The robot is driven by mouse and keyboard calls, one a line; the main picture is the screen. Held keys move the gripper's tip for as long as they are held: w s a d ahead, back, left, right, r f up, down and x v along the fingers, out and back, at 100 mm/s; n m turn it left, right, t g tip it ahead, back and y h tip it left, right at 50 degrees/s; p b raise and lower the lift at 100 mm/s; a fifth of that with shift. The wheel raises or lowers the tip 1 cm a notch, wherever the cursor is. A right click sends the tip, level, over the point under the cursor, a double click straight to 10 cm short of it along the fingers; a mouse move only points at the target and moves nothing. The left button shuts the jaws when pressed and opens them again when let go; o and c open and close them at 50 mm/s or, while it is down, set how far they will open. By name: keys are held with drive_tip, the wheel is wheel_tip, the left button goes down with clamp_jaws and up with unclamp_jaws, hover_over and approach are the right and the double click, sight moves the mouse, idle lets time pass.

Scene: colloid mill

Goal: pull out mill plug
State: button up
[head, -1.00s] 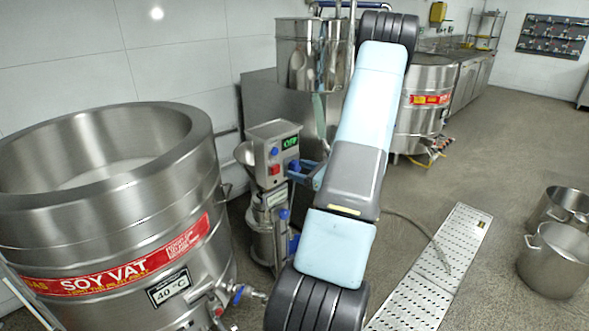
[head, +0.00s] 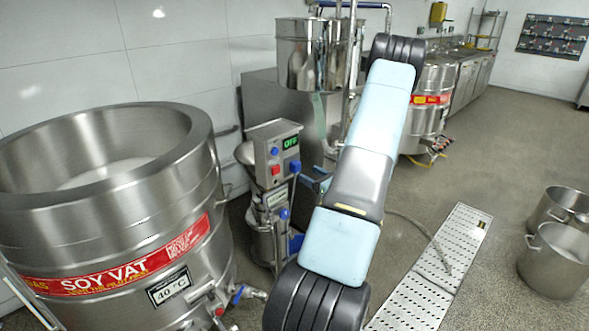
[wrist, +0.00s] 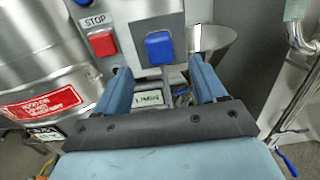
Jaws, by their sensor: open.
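The mill (head: 268,165) stands right of the soy vat, with a grey control box and a green display reading OFF. The mill plug (head: 294,167) is a blue block on the lower right of the box's front, and a dark cord hangs below it. In the wrist view the plug (wrist: 159,48) sits in the box face, between and beyond the fingertips. My gripper (wrist: 160,68) is open and empty, its blue fingers apart to either side of the plug and not visibly touching it. In the head view my gripper (head: 322,183) is just right of the box, partly hidden by my arm.
A red STOP button (wrist: 102,43) is left of the plug. The soy vat (head: 110,220) stands close on the left. A steel tank (head: 310,55) is behind the mill. A drain grate (head: 432,275) and two pots (head: 555,255) are on the floor at right.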

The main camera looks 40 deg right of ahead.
sight(299, 168)
drive_tip(key=shift+w+a, duration=0.15)
drive_tip(key=shift+w, duration=1.6)
drive_tip(key=shift+w+a, duration=0.15)
drive_tip(key=shift+w, duration=1.6)
drive_tip(key=shift+c, duration=0.4)
clamp_jaws()
drive_tip(key=shift+s, duration=0.15)
drive_tip(key=shift+s+d, duration=0.15)
drive_tip(key=shift+s, duration=1.3)
drive_tip(key=shift+s+d, duration=0.1)
drive_tip(key=shift+s, duration=1.3)
